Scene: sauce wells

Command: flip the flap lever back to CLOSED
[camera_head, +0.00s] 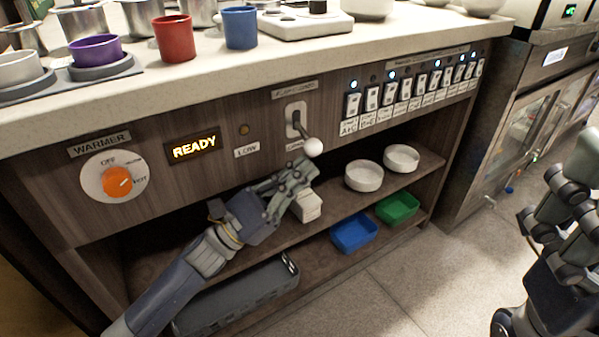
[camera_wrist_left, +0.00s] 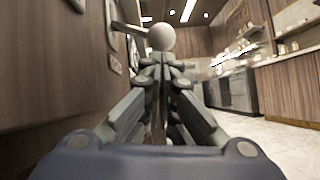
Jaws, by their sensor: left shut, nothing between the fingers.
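The flap lever (camera_head: 304,127) is on the counter's front panel, on a light plate with small labels above and below it. Its arm slants down and outward and ends in a white ball knob (camera_head: 313,147). My left gripper (camera_head: 306,172) is shut and empty, just below the knob. In the left wrist view the knob (camera_wrist_left: 161,37) shows just beyond the shut fingertips (camera_wrist_left: 161,62); I cannot tell whether they touch it. The label texts are too small to read surely. My right gripper (camera_head: 572,180) is at the right edge, partly cut off, its fingers unclear.
An orange warmer dial (camera_head: 117,182), a READY display (camera_head: 194,148) and a row of switches (camera_head: 415,90) share the panel. Shelves below hold white bowls (camera_head: 364,176), a blue bin (camera_head: 353,233), a green bin (camera_head: 398,207) and a dark basket (camera_head: 240,294). Cups (camera_head: 174,39) stand on top.

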